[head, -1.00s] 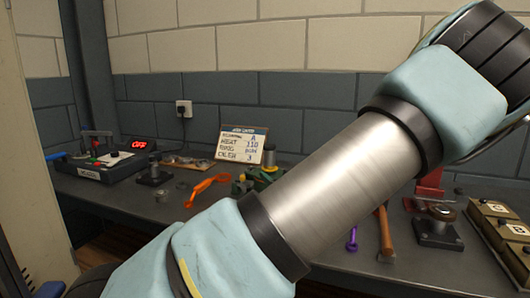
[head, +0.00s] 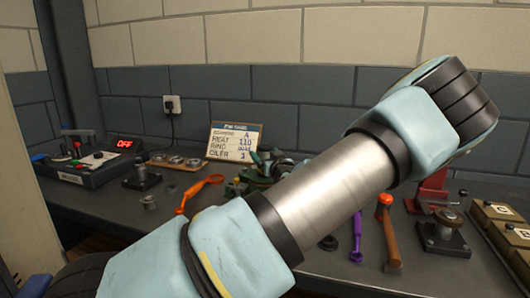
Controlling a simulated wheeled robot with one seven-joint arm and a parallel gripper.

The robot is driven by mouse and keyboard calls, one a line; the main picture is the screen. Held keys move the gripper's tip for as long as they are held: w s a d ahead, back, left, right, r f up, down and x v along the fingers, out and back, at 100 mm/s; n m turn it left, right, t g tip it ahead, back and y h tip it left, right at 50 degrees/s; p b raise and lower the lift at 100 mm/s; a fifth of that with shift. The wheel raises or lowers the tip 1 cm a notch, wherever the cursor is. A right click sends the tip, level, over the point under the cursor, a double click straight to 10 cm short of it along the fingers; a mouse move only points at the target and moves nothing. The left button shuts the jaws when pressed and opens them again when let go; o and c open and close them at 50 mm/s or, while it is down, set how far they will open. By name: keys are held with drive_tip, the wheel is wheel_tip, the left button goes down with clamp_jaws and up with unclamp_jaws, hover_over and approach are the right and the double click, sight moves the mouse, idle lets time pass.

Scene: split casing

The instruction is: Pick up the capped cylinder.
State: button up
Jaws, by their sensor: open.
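I cannot make out a capped cylinder on the workbench (head: 110,208). My own arm crosses the middle of the head view and hides a large part of the bench behind it. A greenish device (head: 257,172) is partly hidden behind the arm, and its form is unclear. My gripper is not in view.
At left are a control box (head: 85,170) reading OFF, a black stand (head: 142,180) and an orange tool (head: 198,190). A sign (head: 235,142) stands at the back. Right of my arm are a purple wrench (head: 356,240), a hammer (head: 390,240), a black pedestal (head: 445,240) and beige boxes (head: 505,235).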

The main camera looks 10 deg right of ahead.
sight(262, 151)
drive_tip(key=w, duration=0.3)
drive_tip(key=shift+w+a+p, duration=0.1)
drive_tip(key=shift+a+p, duration=0.15)
drive_tip(key=shift+p, duration=0.15)
clamp_jaws()
idle(0.3)
